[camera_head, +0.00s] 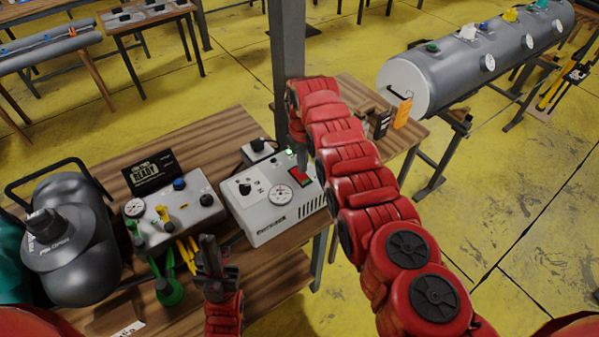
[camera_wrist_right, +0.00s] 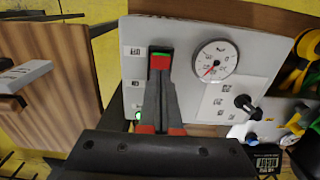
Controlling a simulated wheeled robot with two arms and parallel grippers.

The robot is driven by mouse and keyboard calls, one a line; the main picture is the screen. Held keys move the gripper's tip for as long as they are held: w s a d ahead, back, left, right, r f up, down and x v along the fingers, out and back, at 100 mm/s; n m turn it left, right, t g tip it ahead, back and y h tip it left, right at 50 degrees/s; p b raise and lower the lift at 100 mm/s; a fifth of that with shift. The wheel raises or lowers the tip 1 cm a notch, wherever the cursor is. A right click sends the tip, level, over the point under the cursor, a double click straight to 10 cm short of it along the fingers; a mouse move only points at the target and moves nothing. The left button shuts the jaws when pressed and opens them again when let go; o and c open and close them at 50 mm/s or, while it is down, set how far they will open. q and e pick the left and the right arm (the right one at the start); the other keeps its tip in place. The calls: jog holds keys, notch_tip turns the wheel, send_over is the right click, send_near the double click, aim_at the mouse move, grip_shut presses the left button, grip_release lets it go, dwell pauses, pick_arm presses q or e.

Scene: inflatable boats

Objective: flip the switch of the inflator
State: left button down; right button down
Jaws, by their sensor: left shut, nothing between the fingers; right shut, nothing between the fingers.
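The inflator (camera_head: 262,215) is a white box with a round gauge on the wooden table, in the middle of the head view. Its panel also fills much of the right wrist view (camera_wrist_right: 187,35). The red switch (camera_head: 304,178) sits in a dark frame beside the gauge; its green and red end shows in the wrist view (camera_wrist_right: 160,63). My right gripper (camera_head: 301,163) is shut and empty, its tips at the switch (camera_wrist_right: 160,75). Whether they touch is unclear, and the fingers hide part of the switch.
A grey control box (camera_head: 170,215) with valves and a black display (camera_head: 150,172) stand left of the inflator. A dark grey tank (camera_head: 75,240) is further left. A metal post (camera_head: 288,50) rises behind the inflator.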

aim_at(303, 176)
jog(key=shift+f+b, duration=1.35)
jog(key=shift+f, duration=0.1)
dwell(1.0)
jog(key=shift+s+r, duration=0.1)
jog(key=shift+w+r+p, duration=0.2)
jog(key=shift+r+p, duration=0.65)
jog(key=shift+p, duration=0.05)
jog(key=shift+s+r+p, duration=0.1)
jog(key=shift+r+p, duration=0.85)
jog(key=shift+r, duration=0.6)
jog(key=shift+r+p, duration=0.3)
jog(key=shift+r, duration=0.75)
